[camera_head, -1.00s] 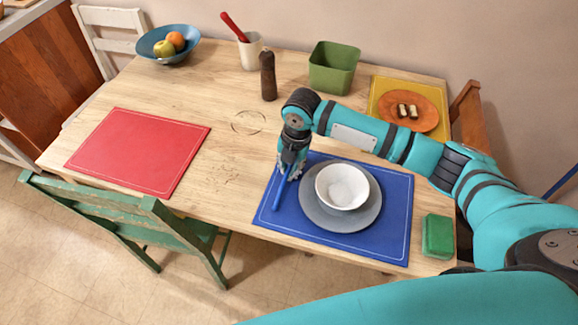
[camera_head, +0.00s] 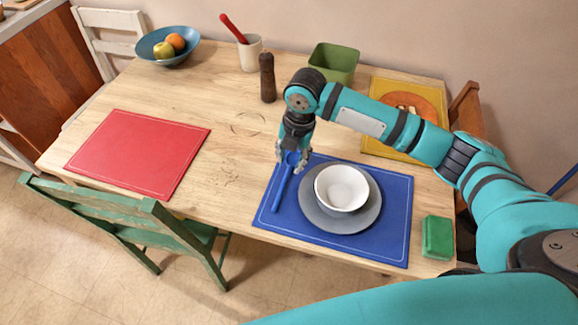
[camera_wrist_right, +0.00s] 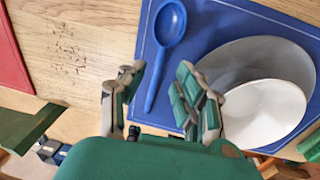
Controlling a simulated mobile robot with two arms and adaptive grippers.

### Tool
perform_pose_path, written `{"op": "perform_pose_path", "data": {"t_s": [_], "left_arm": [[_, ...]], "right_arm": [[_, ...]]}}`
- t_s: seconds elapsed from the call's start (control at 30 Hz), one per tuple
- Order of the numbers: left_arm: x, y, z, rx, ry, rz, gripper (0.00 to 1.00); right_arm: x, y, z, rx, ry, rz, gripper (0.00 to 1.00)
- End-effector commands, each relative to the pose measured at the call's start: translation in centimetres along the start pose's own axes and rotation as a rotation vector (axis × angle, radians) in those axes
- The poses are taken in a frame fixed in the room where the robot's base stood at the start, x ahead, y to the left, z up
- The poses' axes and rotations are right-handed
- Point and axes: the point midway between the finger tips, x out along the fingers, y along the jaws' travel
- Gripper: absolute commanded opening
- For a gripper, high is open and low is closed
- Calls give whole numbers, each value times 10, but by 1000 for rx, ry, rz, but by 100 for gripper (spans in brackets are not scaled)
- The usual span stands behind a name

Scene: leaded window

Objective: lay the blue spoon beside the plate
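The blue spoon (camera_head: 281,192) lies on the left part of the blue placemat (camera_head: 388,247), left of the grey plate (camera_head: 338,223) and apart from it. A white bowl (camera_head: 342,188) sits on the plate. In the wrist view the spoon (camera_wrist_right: 170,24) lies flat, its bowl end pointing away from my gripper. My right gripper (camera_head: 291,164) is open above the spoon's bowl end in the head view. The wrist view shows its two fingers (camera_wrist_right: 160,72) spread, with the spoon's handle visible between them and nothing gripped. My left gripper is not in view.
A green sponge-like block (camera_head: 437,237) lies right of the blue placemat. A pepper mill (camera_head: 267,77), a white cup (camera_head: 250,53) with a red utensil, a green bin (camera_head: 334,63) and a fruit bowl (camera_head: 168,47) stand farther back. The red placemat (camera_head: 138,152) is empty.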

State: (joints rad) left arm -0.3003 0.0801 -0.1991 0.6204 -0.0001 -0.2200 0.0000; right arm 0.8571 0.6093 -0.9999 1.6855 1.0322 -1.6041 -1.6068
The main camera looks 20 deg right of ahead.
Motion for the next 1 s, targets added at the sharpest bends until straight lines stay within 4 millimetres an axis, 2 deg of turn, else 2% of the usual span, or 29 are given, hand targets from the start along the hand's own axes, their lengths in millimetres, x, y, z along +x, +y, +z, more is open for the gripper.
{"op": "perform_pose_path", "data": {"t_s": [0.1, 0.2, 0.4, 1.0], "left_arm": [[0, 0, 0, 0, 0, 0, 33], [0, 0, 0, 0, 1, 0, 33], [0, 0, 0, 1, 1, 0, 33], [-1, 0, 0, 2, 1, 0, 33]], "right_arm": [[-28, 1, 1, 0, -3, 3, 33], [-45, 0, 0, -1, -2, 2, 33], [-65, 0, 0, 1, -1, 1, 33], [-68, 0, 0, 0, 0, 0, 33]]}}
